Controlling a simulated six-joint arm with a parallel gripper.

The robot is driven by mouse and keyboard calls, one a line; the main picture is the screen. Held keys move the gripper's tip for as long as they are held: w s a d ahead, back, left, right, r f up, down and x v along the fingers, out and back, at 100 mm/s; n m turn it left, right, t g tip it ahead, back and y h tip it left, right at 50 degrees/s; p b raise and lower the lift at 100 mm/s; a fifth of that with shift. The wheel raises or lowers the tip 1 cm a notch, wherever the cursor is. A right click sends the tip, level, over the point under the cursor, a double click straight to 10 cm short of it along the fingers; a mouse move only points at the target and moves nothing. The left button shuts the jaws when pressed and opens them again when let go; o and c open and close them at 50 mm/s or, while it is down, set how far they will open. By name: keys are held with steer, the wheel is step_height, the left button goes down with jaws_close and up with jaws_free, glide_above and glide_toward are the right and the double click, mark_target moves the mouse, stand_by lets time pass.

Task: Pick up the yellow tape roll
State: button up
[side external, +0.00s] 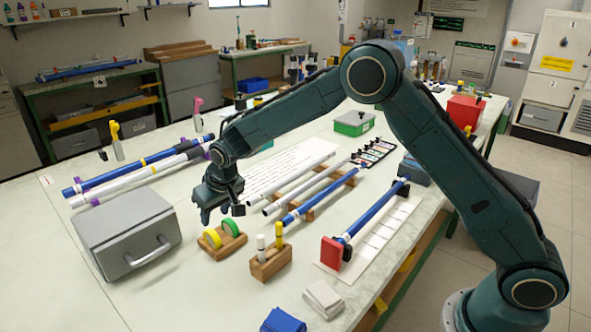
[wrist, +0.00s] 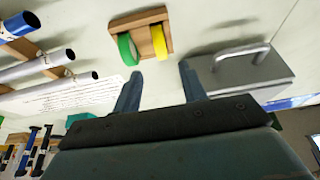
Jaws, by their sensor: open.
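The yellow tape roll (side external: 211,238) stands on edge in a wooden holder (side external: 228,248), beside a green tape roll (side external: 230,227). My gripper (side external: 218,212) hangs above and a little behind the holder, apart from it. In the wrist view the yellow roll (wrist: 158,40) is ahead of the open fingers (wrist: 158,78), with the green roll (wrist: 127,48) to its left. The fingers are apart with nothing between them.
A grey case (side external: 127,232) with a handle stands left of the holder. A wooden block with two markers (side external: 270,262) stands to its right. Several rods (side external: 305,190) lie on racks behind.

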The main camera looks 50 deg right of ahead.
mark_target(211, 231)
steer(key=shift+x, duration=2.25)
steer(key=shift+x, duration=2.55)
steer(key=shift+w+a, duration=0.1)
steer(key=shift+w, duration=0.05)
jaws_close()
